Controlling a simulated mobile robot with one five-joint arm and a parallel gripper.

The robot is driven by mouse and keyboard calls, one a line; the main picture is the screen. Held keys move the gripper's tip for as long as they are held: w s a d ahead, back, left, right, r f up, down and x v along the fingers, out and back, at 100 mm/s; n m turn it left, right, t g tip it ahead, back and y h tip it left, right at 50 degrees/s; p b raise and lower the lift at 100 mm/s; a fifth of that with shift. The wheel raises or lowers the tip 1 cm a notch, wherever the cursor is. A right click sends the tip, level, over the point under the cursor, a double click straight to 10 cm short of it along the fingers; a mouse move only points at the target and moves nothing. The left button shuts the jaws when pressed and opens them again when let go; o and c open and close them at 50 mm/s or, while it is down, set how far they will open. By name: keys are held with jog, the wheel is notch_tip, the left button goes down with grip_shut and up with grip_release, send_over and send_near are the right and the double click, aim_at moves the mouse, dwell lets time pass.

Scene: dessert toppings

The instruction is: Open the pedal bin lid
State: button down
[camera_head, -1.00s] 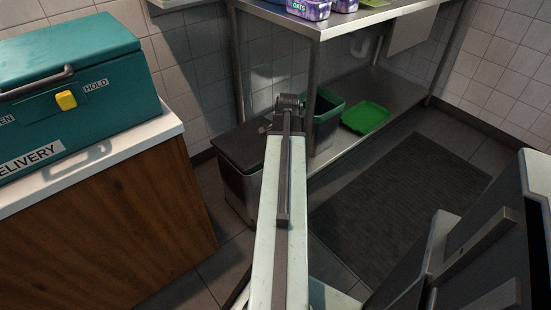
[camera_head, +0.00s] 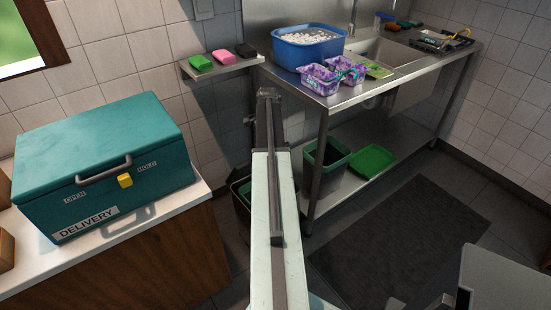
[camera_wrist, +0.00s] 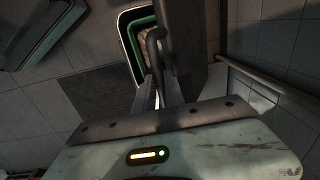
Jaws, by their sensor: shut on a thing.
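The pedal bin (camera_head: 241,208) stands on the floor left of my arm, partly hidden by it. Its top is open, with a green-edged rim that also shows in the wrist view (camera_wrist: 129,40). The dark lid (camera_wrist: 187,45) is raised beside the opening in the wrist view. My gripper (camera_wrist: 160,82) is shut on the lid's dark curved handle (camera_wrist: 153,45). In the head view my arm hides most of the lid and the grip.
A steel sink table (camera_head: 318,150) stands right of my arm, with a green-rimmed bin (camera_head: 326,172) and green tray (camera_head: 373,162) on its lower shelf. A counter with a teal delivery box (camera_head: 105,165) is at left. A dark mat (camera_head: 395,230) covers open floor.

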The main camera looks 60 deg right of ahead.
jog(key=w, duration=0.1)
jog(key=w+d+r, duration=0.1)
jog(key=w, duration=0.1)
jog(key=w+d+r+p, duration=0.1)
jog(key=shift+w, duration=0.2)
jog(key=shift+w+f, duration=0.1)
jog(key=shift+w, duration=0.05)
dwell(0.6)
